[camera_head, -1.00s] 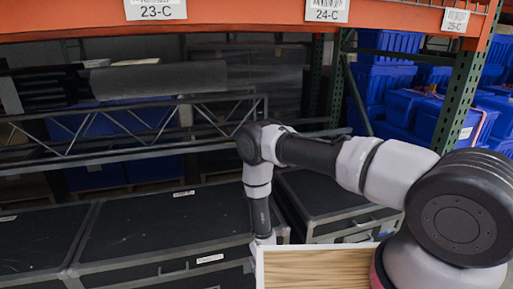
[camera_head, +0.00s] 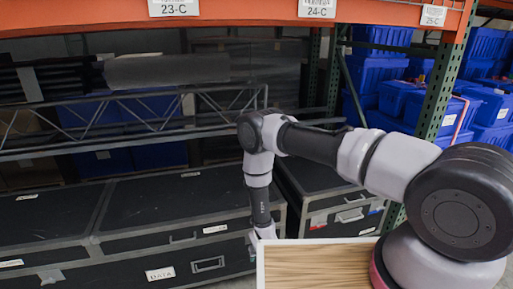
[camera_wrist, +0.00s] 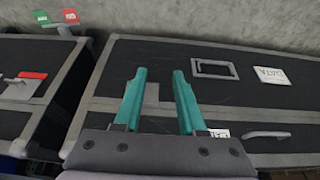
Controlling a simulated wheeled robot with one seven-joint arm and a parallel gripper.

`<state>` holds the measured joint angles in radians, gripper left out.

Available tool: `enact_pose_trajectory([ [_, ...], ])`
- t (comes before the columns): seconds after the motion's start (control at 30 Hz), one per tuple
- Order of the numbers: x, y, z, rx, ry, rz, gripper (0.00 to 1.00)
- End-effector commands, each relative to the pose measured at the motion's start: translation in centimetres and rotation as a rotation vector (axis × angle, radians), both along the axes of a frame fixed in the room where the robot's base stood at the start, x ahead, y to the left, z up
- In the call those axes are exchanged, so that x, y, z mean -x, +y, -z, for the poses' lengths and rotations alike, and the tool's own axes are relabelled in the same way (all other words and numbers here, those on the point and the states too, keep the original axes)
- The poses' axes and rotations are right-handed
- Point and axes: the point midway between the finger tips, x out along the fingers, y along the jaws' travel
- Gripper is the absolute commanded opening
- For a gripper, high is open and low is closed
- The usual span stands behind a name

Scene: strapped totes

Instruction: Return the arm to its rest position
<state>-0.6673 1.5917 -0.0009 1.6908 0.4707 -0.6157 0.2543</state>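My gripper (camera_wrist: 160,98) shows in the wrist view with two teal fingers spread apart and nothing between them. It is open, in front of a large black case (camera_wrist: 240,108) with grey edging. In the head view my arm reaches left from the right side and bends down; its end drops behind a wooden board (camera_head: 318,266) with a white edge, so the fingers are hidden there. The same kind of black case (camera_head: 175,225) stands left of my arm's end.
A second black case (camera_head: 335,200) stands right of my forearm. An orange rack beam (camera_head: 240,12) crosses above, and a green post (camera_head: 440,90) stands at the right. Blue totes (camera_head: 385,70) fill the right shelf. A metal truss (camera_head: 130,115) runs behind the cases.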

Motion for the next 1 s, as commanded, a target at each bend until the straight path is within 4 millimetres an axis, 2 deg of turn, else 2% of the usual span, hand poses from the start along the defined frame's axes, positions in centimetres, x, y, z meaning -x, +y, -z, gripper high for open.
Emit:
enact_pose_trajectory([
  [0.27, -2.7, 0.9, -3.9, -0.021, 0.0, 0.03, 0.4],
  [0.47, -5.7, 1.5, -8.8, -0.047, 0.0, 0.064, 0.4],
  [0.57, -7.6, 1.7, -12.3, -0.064, -0.001, 0.088, 0.4],
  [0.67, -9.8, 1.6, -16.9, -0.087, -0.003, 0.116, 0.4],
  [0.8, -12.9, 0.6, -25.5, -0.127, -0.007, 0.165, 0.4],
  [0.97, -14.8, -1.6, -35.3, -0.168, -0.009, 0.218, 0.4],
  [1.0, -15.0, -2.3, -37.8, -0.179, -0.012, 0.229, 0.4],
])
